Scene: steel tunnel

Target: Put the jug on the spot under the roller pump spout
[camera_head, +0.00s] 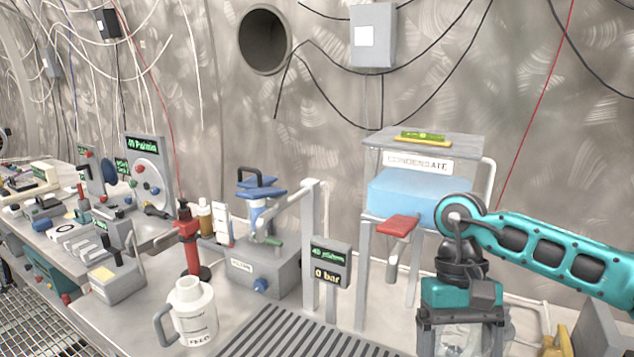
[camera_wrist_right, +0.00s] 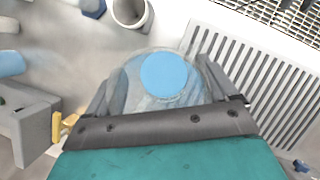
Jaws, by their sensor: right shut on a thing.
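My right gripper (camera_head: 460,322) comes in from the right and is shut on a clear vessel (camera_head: 465,342). In the right wrist view, the clear vessel (camera_wrist_right: 120,85) sits between the fingers, with a round blue area (camera_wrist_right: 164,76) at its middle. A white jug (camera_head: 190,310) marked FEED, with a grey handle, stands upright at the front of the bench, well left of the gripper. A panel with a round disc (camera_head: 148,172) and green digits stands at the left, possibly the roller pump. I cannot make out its spout or the spot. My left gripper is not in view.
A slotted grate (camera_head: 285,335) lies between the white jug and my right gripper. Behind it stand a grey filter unit (camera_head: 262,272) and a display post (camera_head: 330,268). A condensate stand (camera_head: 425,150) with a blue block and red lever (camera_head: 397,227) rises beside my arm.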

